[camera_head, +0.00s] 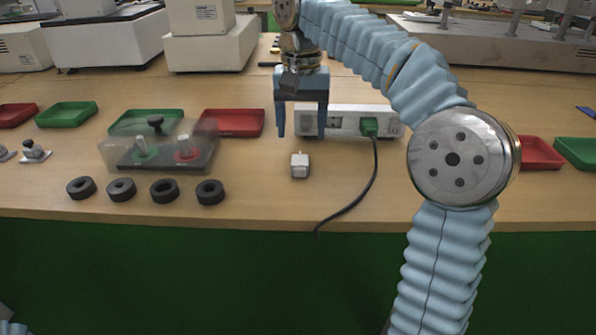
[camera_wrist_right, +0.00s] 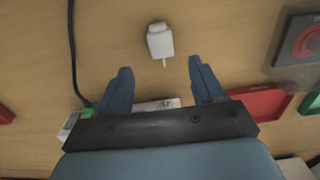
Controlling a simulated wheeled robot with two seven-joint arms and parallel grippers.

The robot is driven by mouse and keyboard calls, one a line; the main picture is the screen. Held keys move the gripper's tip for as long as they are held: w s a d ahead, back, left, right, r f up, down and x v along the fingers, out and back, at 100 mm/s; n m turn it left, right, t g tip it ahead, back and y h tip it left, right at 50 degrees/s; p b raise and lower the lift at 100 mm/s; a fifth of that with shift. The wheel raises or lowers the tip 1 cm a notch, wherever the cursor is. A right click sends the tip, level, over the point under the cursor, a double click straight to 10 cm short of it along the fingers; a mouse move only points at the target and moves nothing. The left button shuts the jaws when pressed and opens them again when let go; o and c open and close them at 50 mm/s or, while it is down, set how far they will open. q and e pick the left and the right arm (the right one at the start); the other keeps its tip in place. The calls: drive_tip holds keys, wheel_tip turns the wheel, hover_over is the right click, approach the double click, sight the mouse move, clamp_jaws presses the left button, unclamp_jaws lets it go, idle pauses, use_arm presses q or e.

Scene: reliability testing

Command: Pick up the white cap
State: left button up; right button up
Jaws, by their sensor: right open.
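A small white cap-like piece (camera_head: 299,165) with a short prong lies on the wooden table, in front of a white power strip. In the right wrist view the white piece (camera_wrist_right: 160,40) lies beyond the fingertips, roughly centred between them, with its prong pointing toward the gripper. My right gripper (camera_head: 302,132) points down above the table, behind the white piece, with its two blue fingers apart and nothing between them. The fingers also show open in the right wrist view (camera_wrist_right: 160,75). My left gripper is not in view; only a bit of blue sleeve shows at the lower left.
The white power strip (camera_head: 345,121) with a green plug (camera_head: 369,126) and black cable (camera_head: 360,190) stands right behind. A clear-covered box (camera_head: 157,152) and several black rings (camera_head: 164,190) are at left. Red tray (camera_head: 232,123) lies behind. Table front near the white piece is clear.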

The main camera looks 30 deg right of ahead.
sight(299, 160)
drive_tip(key=f, duration=0.2)
drive_tip(key=f+b, duration=0.1)
drive_tip(key=f, duration=0.1)
drive_tip(key=f+b, duration=0.1)
drive_tip(key=f, duration=0.1)
drive_tip(key=shift+s+a+f, duration=0.3)
drive_tip(key=shift+s+f, duration=0.05)
drive_tip(key=shift+f, duration=0.05)
drive_tip(key=c, duration=1.1)
drive_tip(key=shift+c, duration=0.3)
drive_tip(key=shift+r+p, duration=0.3)
drive_tip(key=shift+r, duration=0.25)
drive_tip(key=r, duration=0.3)
drive_tip(key=shift+s+a+r+p, duration=0.15)
drive_tip(key=shift+a+p, duration=0.1)
drive_tip(key=shift+p, duration=0.15)
drive_tip(key=s+a+r, duration=0.8)
drive_tip(key=s, duration=0.2)
drive_tip(key=shift+s+a+r+p, duration=0.15)
drive_tip(key=shift+a+r+p, duration=0.2)
drive_tip(key=shift+p, duration=0.1)
